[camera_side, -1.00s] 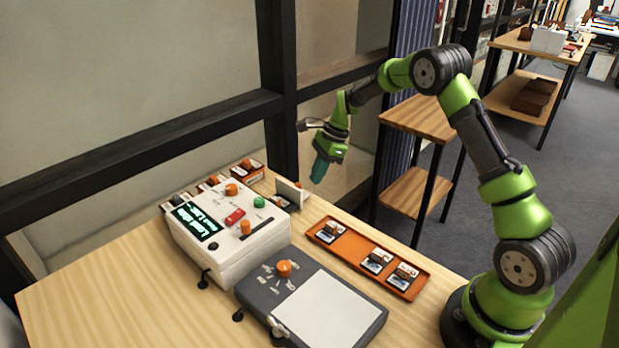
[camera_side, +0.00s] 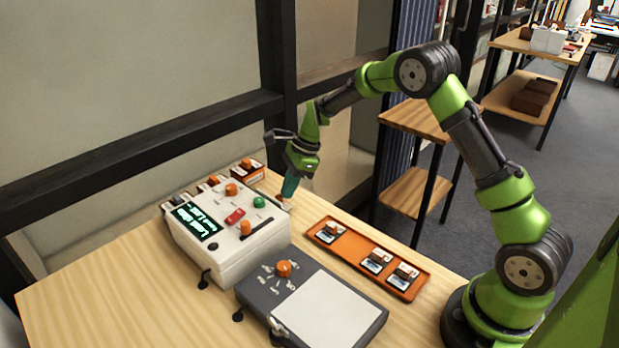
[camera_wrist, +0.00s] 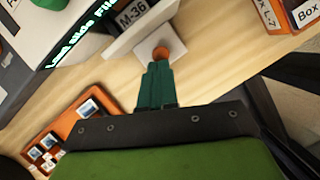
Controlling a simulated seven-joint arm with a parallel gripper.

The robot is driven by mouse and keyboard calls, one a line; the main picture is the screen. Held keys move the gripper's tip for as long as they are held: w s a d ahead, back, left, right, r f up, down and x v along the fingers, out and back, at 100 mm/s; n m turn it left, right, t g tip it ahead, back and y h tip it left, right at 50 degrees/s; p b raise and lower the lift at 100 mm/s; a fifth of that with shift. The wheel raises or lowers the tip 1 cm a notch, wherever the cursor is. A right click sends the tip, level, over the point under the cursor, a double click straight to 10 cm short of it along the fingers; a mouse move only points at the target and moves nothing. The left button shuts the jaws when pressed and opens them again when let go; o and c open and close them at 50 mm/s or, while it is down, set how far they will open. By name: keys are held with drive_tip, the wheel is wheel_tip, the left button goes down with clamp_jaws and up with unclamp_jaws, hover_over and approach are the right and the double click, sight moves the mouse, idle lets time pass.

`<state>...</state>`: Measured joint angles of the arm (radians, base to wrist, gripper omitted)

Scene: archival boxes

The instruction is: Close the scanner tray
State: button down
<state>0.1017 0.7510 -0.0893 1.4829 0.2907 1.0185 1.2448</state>
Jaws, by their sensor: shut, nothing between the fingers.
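The scanner (camera_side: 228,262) is a white box with a lit display on the left part of the table. Its tray (camera_wrist: 118,45) juts out from the scanner's far right side, with a pale upright front and an orange knob (camera_wrist: 161,54). An M-36 label shows behind that front in the wrist view. My gripper (camera_side: 288,196) points down at the tray, its teal fingers together and empty. In the wrist view the fingertips (camera_wrist: 157,68) are right at the knob; I cannot tell whether they touch it. In the side view my gripper mostly hides the tray.
An orange tray (camera_side: 352,257) with several slides lies right of the scanner. A dark grey unit (camera_side: 262,292) with an orange knob and a pale panel stands in front. Small boxes (camera_side: 247,172) stand behind the scanner, near the window frame.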

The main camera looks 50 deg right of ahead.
drive_tip(key=shift+a, duration=1.15)
drive_tip(key=shift+s+d, duration=0.1)
